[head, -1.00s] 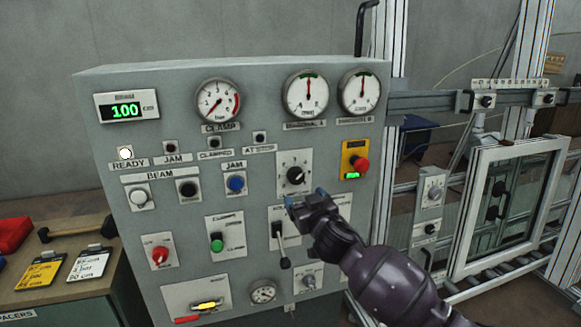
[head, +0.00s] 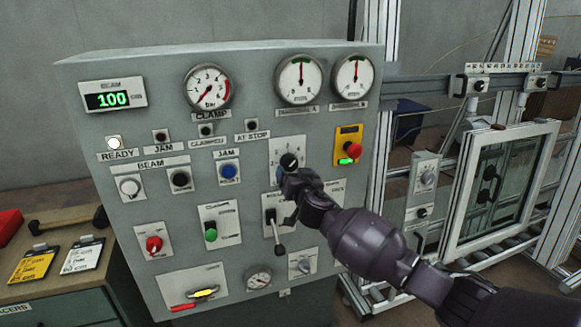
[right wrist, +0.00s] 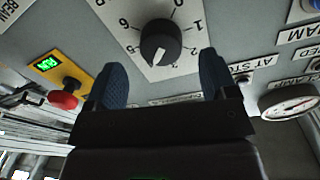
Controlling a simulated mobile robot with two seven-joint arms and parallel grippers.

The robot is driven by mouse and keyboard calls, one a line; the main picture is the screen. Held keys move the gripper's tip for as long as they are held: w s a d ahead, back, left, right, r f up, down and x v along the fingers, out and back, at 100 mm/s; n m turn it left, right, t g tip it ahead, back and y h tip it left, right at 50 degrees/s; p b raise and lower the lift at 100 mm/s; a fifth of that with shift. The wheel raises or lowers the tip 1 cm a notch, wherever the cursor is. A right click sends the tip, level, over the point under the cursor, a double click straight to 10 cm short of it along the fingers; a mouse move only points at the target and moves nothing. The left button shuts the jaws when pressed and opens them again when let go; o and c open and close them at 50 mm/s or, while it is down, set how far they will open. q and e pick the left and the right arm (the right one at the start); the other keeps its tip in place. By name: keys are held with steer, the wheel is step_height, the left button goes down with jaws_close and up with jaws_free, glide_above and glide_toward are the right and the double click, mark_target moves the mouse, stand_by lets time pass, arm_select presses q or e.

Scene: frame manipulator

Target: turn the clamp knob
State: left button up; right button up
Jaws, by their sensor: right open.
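The numbered black knob (head: 289,161) sits on a white dial plate on the grey control panel (head: 130,215). In the right wrist view the same knob (right wrist: 161,42) shows a white pointer mark and printed numbers around it. My right gripper (head: 283,176) is just in front of and slightly below the knob in the head view. In the right wrist view my right gripper (right wrist: 163,80) is open, its two blue-tipped fingers spread wide with the knob between and beyond them. It holds nothing, and I see no contact with the knob. My left gripper is not in view.
The CLAMP gauge (head: 208,87) reads near the low end. A red button on a yellow plate (head: 348,146) is right of the knob. A lever (head: 274,230) and a green selector (head: 211,232) sit below. A framed window (head: 500,195) stands at the right.

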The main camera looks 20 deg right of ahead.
mark_target(290, 167)
steer(key=shift+w, duration=2.15)
steer(key=c, duration=0.9)
